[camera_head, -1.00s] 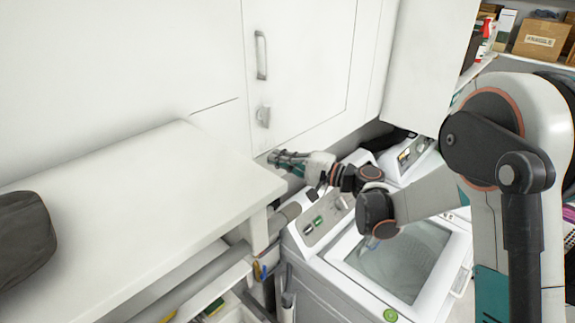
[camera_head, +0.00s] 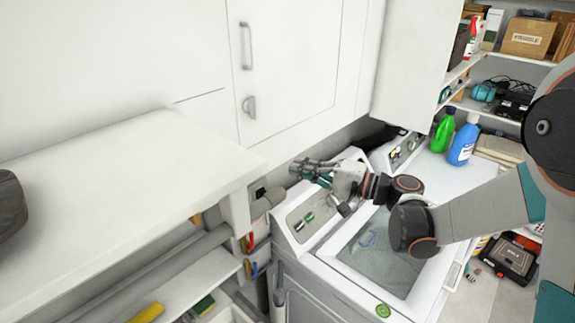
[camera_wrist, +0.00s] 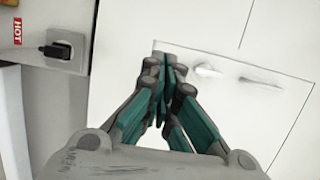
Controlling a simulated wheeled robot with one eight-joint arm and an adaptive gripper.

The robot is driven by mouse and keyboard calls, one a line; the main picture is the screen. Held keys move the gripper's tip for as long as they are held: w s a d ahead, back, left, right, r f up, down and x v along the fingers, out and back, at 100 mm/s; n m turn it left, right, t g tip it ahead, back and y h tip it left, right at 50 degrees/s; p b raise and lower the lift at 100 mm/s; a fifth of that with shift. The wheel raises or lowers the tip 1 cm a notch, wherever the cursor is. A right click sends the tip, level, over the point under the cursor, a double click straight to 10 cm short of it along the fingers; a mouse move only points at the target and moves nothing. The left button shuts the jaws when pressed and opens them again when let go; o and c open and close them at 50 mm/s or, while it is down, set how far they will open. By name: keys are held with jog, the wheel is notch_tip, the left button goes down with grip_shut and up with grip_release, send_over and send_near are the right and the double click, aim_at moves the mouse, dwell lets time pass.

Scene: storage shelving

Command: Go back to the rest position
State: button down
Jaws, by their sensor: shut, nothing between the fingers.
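My gripper (camera_head: 303,168) is at the end of my arm, above the control panel of the left washing machine (camera_head: 318,212) in the head view. It points left, toward the white cabinet. In the wrist view my gripper (camera_wrist: 166,68) has its teal and grey fingers together, with nothing between them. Beyond the fingers is the white cabinet door (camera_wrist: 245,85), apart from them. My arm reaches in from the right of the head view.
A white worktop (camera_head: 110,190) is at the left, with a dark bag (camera_head: 10,205). A green bottle (camera_head: 443,132) and a blue bottle (camera_head: 464,142) stand on the right machine. Shelves with boxes (camera_head: 527,38) are at the back right. A wall socket (camera_wrist: 58,48) is upper left in the wrist view.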

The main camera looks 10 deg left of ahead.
jog(key=s+d+f+n+t+h+b, duration=0.1)
jog(key=s+d+f+h+b, duration=0.7)
jog(key=s+d+f+b, duration=0.4)
jog(key=s+d+f+n+t+h+b, duration=0.1)
jog(key=s+d+f+h+b, duration=0.8)
jog(key=d+f+b, duration=0.7)
jog(key=s+d+f, duration=0.2)
jog(key=s+f, duration=0.1)
jog(key=f, duration=0.1)
jog(key=shift+s+d+n+t, duration=0.15)
jog(key=shift+s+n+t, duration=0.25)
dwell(0.3)
